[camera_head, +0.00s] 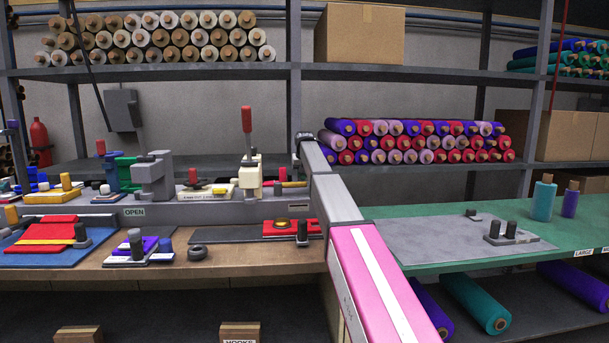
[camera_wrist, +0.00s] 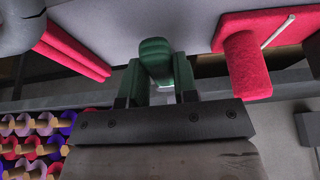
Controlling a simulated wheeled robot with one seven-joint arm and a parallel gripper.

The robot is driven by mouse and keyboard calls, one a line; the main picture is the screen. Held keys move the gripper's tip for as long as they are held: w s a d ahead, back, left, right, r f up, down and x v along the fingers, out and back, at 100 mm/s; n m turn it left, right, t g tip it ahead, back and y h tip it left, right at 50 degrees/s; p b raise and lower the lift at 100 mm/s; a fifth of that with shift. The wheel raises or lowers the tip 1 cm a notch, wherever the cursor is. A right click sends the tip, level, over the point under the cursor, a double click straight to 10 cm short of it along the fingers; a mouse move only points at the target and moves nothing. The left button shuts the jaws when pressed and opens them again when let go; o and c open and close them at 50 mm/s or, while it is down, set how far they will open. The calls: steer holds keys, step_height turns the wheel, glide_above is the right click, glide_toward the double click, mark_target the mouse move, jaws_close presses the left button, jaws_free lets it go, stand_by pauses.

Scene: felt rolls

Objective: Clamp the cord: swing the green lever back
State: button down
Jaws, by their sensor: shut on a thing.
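In the wrist view the green lever (camera_wrist: 155,48) has a rounded end and stands between the fingers of my gripper (camera_wrist: 157,75). The fingers are shut on it, one on each side. The lever's base and pivot are hidden in this view. In the head view my arm crosses the right of the bench, and I cannot make out my fingers or the held lever there. A thin pale strand (camera_wrist: 278,32) lies over red material in the wrist view; I cannot tell whether it is the cord.
Left of my arm, a cream clamp with an upright red handle (camera_head: 246,120) and a grey fixture (camera_head: 152,176) stand on the bench. Rolls (camera_head: 410,142) fill the shelf behind. A green table (camera_head: 420,212) with a grey mat (camera_head: 440,238) lies to the right.

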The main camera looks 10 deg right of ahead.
steer(key=shift+a+m, duration=0.15)
steer(key=shift+m, duration=0.15)
steer(key=c, duration=0.9)
jaws_free()
steer(key=shift+r, duration=0.15)
steer(key=v, duration=1)
steer(key=shift+s+r, duration=0.1)
steer(key=shift+r, duration=0.2)
